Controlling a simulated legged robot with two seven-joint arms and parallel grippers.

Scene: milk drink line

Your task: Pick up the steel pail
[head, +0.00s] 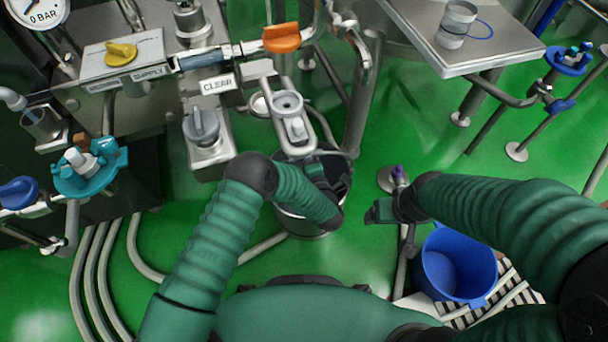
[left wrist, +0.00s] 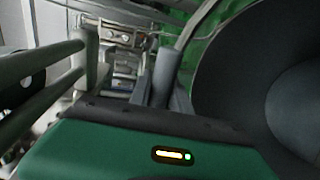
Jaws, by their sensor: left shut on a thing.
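The steel pail (head: 298,226) stands in the middle of the head view, below a steel outlet fixture (head: 290,118). Its dark opening shows at its right side, and my left forearm covers much of it. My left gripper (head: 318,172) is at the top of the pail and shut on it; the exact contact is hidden. In the left wrist view my fingers (left wrist: 160,85) are beside a large dark round shape, likely the pail's opening (left wrist: 265,85). My right gripper (head: 382,210) is apart from the pail, to its right; its finger gap is unclear.
A blue bucket (head: 458,265) stands on a striped mat at the lower right. A steel table (head: 500,45) with a small metal cup (head: 455,25) is at the upper right. Pipes and valves fill the left. Green floor is open right of the pail.

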